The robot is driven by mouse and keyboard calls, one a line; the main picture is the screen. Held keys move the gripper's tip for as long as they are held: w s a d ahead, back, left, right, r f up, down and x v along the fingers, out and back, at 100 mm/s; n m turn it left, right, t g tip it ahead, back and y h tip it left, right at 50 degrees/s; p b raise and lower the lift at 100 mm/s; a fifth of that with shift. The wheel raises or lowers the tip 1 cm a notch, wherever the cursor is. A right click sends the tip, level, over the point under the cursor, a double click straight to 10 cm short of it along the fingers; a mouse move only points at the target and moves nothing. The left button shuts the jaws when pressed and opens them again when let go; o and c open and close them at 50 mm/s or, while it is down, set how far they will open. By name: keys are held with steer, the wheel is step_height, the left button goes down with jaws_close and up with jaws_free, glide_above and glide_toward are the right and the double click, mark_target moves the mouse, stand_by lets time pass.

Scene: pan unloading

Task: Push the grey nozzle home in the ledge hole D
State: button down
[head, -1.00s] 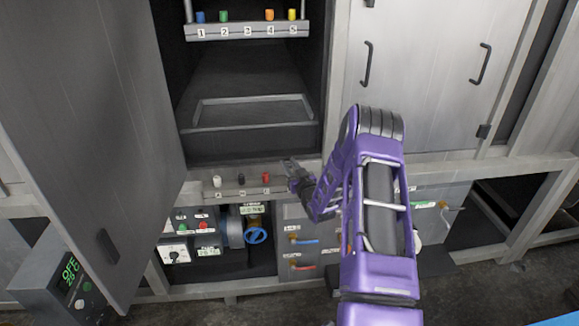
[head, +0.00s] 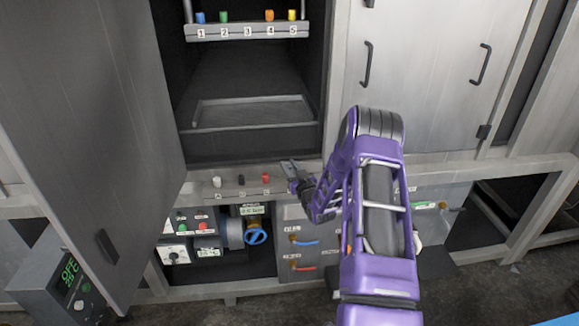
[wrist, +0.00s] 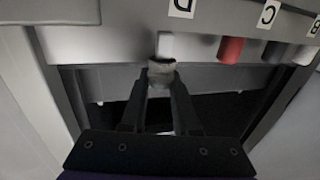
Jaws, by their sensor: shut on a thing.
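A pale upright part shows above the fingertips against the ledge. The hole is hidden, and I cannot tell how deep the nozzle sits. In the head view my gripper (head: 289,167) is at the right end of the ledge (head: 228,193), right of the red nozzle (head: 265,177); the grey nozzle cannot be made out there.
Left of the red nozzle stand a black nozzle (head: 241,179) and a white one (head: 217,182). The red one, under label C (wrist: 268,14), is close to my fingers. An open door (head: 90,130) stands left. A numbered shelf (head: 245,31) with coloured pieces is above.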

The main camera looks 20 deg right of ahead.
steer(key=shift+f, duration=1.45)
stand_by(0.6)
steer(key=c, duration=0.6)
jaws_free()
steer(key=s+p, duration=0.1)
steer(key=s, duration=1.6)
steer(key=shift+s+a, duration=0.15)
steer(key=shift+s, duration=0.05)
